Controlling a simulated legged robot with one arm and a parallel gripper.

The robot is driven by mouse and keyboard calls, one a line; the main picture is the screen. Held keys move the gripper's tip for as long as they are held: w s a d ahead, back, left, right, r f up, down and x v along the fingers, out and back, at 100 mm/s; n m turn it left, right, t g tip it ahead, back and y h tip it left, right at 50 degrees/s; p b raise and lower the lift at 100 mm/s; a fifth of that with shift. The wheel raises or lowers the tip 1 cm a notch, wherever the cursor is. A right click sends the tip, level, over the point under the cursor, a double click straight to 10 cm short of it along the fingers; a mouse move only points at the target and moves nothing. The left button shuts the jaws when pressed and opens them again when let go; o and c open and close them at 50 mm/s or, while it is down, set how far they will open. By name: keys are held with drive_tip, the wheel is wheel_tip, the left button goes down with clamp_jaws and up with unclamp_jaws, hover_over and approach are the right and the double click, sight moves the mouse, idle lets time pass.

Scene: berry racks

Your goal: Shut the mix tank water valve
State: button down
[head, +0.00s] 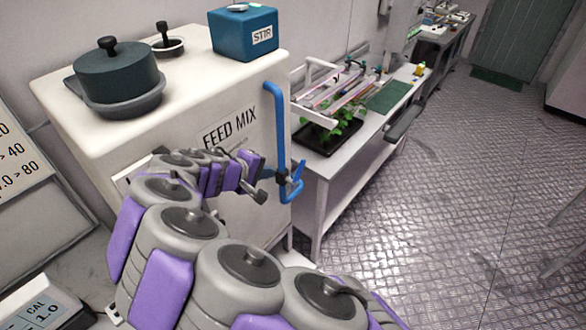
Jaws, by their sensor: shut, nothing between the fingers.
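The mix tank (160,78) is a large white box lettered FEED MIX on its front. A blue water pipe (278,125) runs down the right part of that front and hooks at the bottom. A small dark valve with a blue part (291,181) sits on the lower pipe; its handle position is too small to tell. My gripper (261,197) is shut and empty, a little left of the valve and apart from it in the picture. My purple and grey arm hides the tank's lower front.
A dark green lidded pot (117,72) and a blue STIR box (244,32) stand on the tank. A bench (340,164) with a plant tray (320,139) and white rack stands just right. The metal floor (440,190) at right is clear.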

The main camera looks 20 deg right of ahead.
drive_tip(key=shift+s+a+f+t+h, duration=0.2)
drive_tip(key=shift+a+t+h, duration=0.1)
drive_tip(key=shift+a+t, duration=0.1)
drive_tip(key=shift+d, duration=0.2)
drive_tip(key=b, duration=0.2)
approach(299, 168)
drive_tip(key=x, duration=0.7)
drive_tip(key=shift+r+p, duration=0.1)
drive_tip(key=shift+p, duration=0.3)
